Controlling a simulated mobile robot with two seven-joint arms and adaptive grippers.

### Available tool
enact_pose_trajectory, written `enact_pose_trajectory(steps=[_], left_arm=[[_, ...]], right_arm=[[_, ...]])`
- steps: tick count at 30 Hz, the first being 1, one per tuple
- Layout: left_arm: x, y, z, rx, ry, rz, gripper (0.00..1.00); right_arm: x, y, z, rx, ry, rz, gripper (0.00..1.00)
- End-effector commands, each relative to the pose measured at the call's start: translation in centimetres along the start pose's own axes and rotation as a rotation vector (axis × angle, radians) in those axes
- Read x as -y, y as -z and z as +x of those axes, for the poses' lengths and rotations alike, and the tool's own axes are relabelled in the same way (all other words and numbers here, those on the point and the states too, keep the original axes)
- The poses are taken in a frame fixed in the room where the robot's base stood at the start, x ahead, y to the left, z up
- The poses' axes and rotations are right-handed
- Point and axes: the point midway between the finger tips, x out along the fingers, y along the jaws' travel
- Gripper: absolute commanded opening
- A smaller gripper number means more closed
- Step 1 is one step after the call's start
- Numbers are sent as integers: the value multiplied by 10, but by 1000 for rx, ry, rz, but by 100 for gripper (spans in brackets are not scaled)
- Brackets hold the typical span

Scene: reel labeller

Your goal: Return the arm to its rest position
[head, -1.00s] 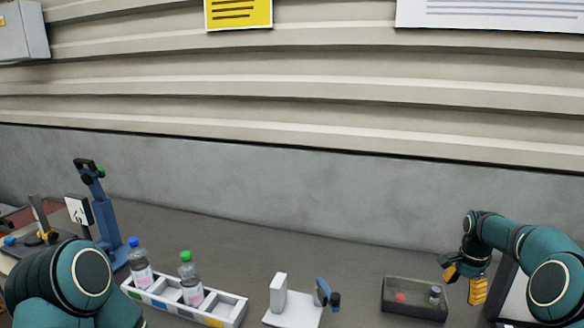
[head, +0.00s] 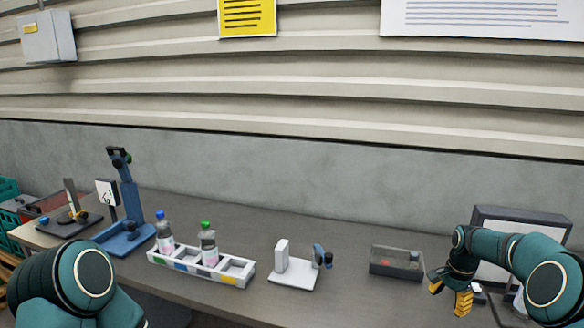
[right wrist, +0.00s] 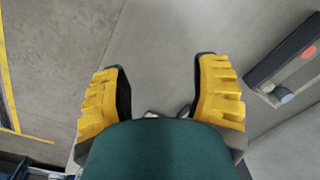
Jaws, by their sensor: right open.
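My right arm (head: 500,258) comes in from the right in the head view. Its gripper (head: 449,296) has yellow fingers and hangs near the bench's front edge, to the right of the dark grey box. In the right wrist view the same gripper (right wrist: 160,95) has its two yellow fingers wide apart with nothing between them. My left arm (head: 70,285) shows at the lower left in the head view as a green upper link. The left gripper is out of view.
On the bench (head: 350,288) stand a white divided tray (head: 213,275) with two bottles, a small white stand (head: 292,283), the dark grey box (head: 397,262), a blue press (head: 130,205) and a monitor (head: 520,221). The right wrist view shows floor with a yellow line (right wrist: 10,100).

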Motion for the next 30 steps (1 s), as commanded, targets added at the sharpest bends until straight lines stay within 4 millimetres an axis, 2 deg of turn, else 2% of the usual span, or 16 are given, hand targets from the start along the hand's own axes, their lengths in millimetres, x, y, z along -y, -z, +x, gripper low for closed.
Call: enact_pose_trajectory(steps=[1,5,8,10,14,18,21,24,27,30], left_arm=[[1,0,3,0,0,0,50],[3,-1,8,1,1,0,50],[4,-2,11,3,1,1,50],[5,-3,14,5,1,2,50],[7,-5,21,8,2,2,50],[10,-7,28,11,2,3,50],[11,-8,32,13,2,4,50],[12,-10,36,15,3,5,50],[13,-10,38,16,3,5,50],[14,-11,39,16,3,5,50]], right_arm=[[5,-15,17,15,12,-47,61],[16,-56,57,45,60,-176,61],[19,-97,92,72,105,-290,61],[18,-134,118,92,141,-380,61],[4,-207,163,118,212,-543,61],[-29,-280,197,125,275,-698,61],[-61,-325,211,118,304,-794,61],[-92,-359,218,103,321,-877,61],[-115,-379,219,85,328,-936,61],[-130,-390,218,72,331,-973,61]])
